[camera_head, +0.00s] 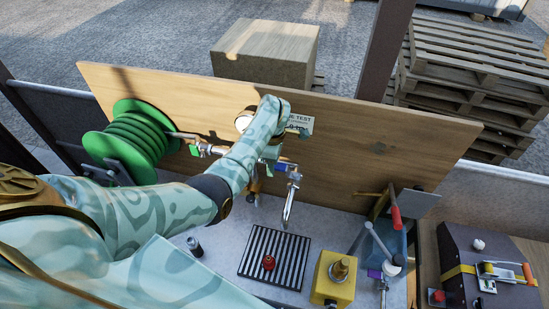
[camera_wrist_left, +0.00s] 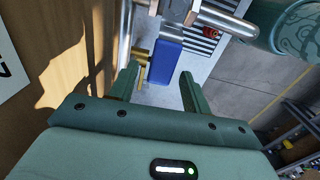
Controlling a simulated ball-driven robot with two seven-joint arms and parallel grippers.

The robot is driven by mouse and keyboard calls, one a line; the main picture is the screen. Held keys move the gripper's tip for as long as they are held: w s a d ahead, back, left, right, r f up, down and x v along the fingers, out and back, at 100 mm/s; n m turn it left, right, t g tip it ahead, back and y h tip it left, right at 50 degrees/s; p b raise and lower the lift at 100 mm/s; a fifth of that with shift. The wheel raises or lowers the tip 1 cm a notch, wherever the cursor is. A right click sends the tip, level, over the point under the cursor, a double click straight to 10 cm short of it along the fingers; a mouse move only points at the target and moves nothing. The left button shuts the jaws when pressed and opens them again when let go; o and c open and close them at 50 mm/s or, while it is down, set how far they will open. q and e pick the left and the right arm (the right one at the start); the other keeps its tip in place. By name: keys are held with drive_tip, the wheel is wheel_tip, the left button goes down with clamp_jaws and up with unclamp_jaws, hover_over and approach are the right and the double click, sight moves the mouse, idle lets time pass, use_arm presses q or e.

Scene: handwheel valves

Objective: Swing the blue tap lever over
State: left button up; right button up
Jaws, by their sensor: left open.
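The blue tap lever (camera_head: 287,167) sits on a metal tap with a downturned spout (camera_head: 290,205), fixed to the wooden backboard. In the left wrist view the lever (camera_wrist_left: 165,62) is a blue block just ahead of the fingers. My left gripper (camera_head: 268,155) points down at the tap, partly hidden by my own wrist in the head view. In the wrist view its two fingers (camera_wrist_left: 158,82) are apart, one toward each side of the lever. I cannot tell whether they touch it. My right gripper does not show.
A green hose reel (camera_head: 135,140) and brass fittings (camera_head: 207,150) are on the left of the board. A yellow box (camera_head: 330,285) and red-handled lever (camera_head: 396,219) stand to the right.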

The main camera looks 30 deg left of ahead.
use_arm(q)
wheel_tip(320, 180, up, 2)
drive_tip(key=shift+r+p, duration=0.1)
drive_tip(key=shift+p, duration=0.7)
drive_tip(key=shift+r, duration=1.85)
drive_tip(key=shift+r, duration=0.1)
drive_tip(key=shift+r, duration=0.25)
wheel_tip(320, 180, up, 16)
drive_tip(key=shift+f+b, duration=0.2)
drive_tip(key=shift+b, duration=0.15)
